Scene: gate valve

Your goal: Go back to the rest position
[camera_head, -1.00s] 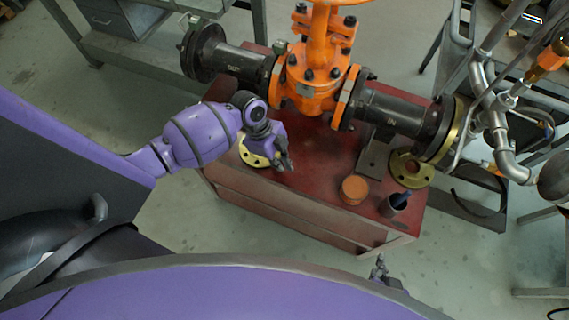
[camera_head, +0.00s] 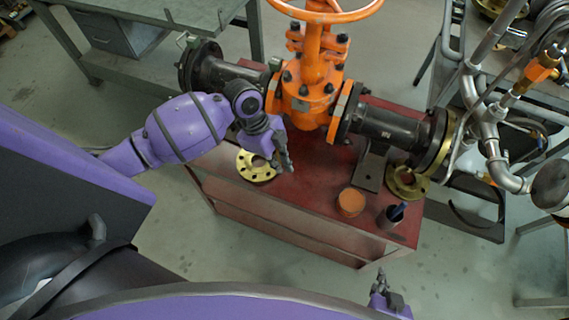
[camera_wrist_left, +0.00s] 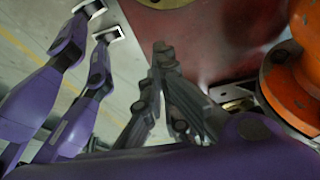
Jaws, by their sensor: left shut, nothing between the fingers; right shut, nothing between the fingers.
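My left gripper (camera_head: 286,166) hangs above the red table, in front of the orange gate valve (camera_head: 310,95) and just right of a brass flange ring (camera_head: 250,174). Its fingers are shut with nothing between them. In the left wrist view the left gripper (camera_wrist_left: 163,62) also shows, its dark fingertips close together and empty. My right gripper (camera_head: 380,282) shows small at the bottom, in front of the table's near edge. It is shut and empty, and most of the right arm is hidden.
Another brass flange (camera_head: 406,184) lies at the right. Steel pipework (camera_head: 490,125) rises on the right. A grey workbench (camera_head: 165,12) stands behind. The floor in front is clear.

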